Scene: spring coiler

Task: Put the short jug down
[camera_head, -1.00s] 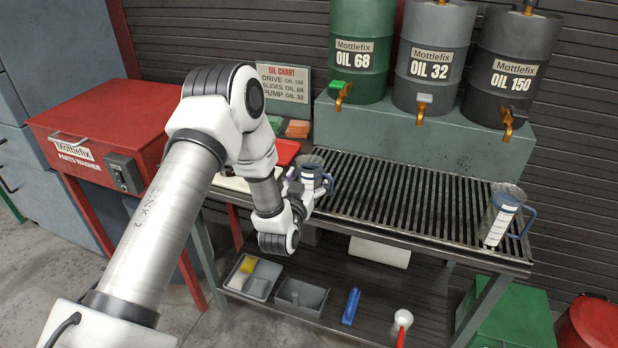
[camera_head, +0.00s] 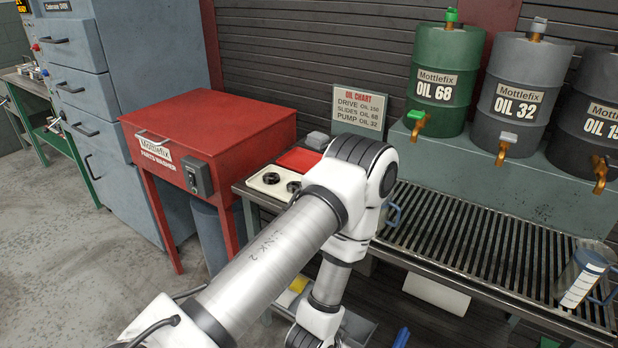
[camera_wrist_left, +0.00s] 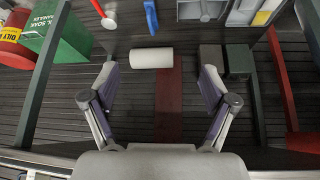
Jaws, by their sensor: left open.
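The short jug (camera_head: 392,214) stands on the slatted rack, mostly hidden behind my left arm; its blue handle shows. A taller clear jug (camera_head: 584,278) with a white scale and a blue handle stands at the rack's right end. My left gripper is hidden behind its arm in the head view. In the left wrist view my left gripper (camera_wrist_left: 158,92) is open, with nothing between its fingers. No jug shows in that view. My right gripper is not in view.
The slatted rack (camera_head: 470,240) has clear room between the jugs. Green (camera_head: 445,80) and grey (camera_head: 515,85) oil drums stand behind it. A red parts washer (camera_head: 205,125) stands left. In the left wrist view, a white roll (camera_wrist_left: 152,58) lies beyond the fingers.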

